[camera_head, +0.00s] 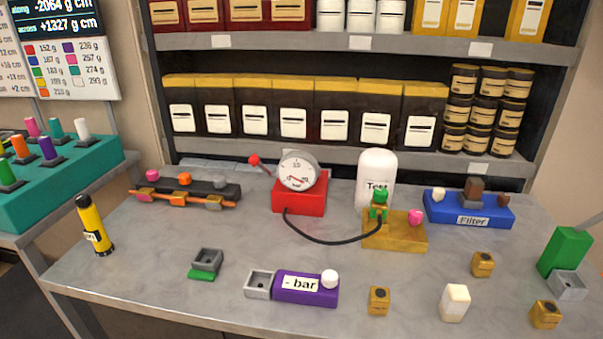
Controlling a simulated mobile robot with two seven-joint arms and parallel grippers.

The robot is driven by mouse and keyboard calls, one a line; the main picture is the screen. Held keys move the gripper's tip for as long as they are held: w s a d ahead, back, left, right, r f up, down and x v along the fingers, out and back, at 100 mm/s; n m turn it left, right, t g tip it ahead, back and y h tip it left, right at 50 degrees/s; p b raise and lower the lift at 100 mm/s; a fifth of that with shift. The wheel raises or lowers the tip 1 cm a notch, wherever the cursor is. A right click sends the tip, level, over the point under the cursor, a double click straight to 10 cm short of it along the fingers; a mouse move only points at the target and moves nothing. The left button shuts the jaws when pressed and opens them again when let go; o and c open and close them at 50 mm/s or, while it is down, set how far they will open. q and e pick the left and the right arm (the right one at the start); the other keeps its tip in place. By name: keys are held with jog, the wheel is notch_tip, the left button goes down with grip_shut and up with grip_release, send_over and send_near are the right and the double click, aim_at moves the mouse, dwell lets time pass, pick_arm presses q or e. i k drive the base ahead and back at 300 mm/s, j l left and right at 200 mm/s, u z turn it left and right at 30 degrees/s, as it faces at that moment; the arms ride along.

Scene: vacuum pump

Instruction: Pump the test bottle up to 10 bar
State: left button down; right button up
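A red pump box (300,199) stands at the table's back middle with a round gauge (298,171) on top. The gauge's red needle is too small to read surely. A lever with a red ball (254,161) sticks up to the left of the gauge. A black hose (325,241) runs from the pump to a green fitting (380,205) on a wooden block (395,238). The white test bottle (377,168) stands upright behind the fitting, its label partly hidden. A purple box (306,290) marked "- bar" has a white knob (330,279). Neither gripper is in view.
A blue "Filter" stand (470,218), a rack with orange parts (190,201) and a yellow cylinder (95,226) stand around the table. Small blocks and grey cups lie near the front. Shelves of boxes and jars (487,110) rise behind.

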aim_at(254, 160)
jog(key=z, duration=1.8)
jog(key=k+j, duration=0.25)
jog(key=k, duration=0.2)
jog(key=k+j, duration=0.2)
jog(key=k, duration=0.25)
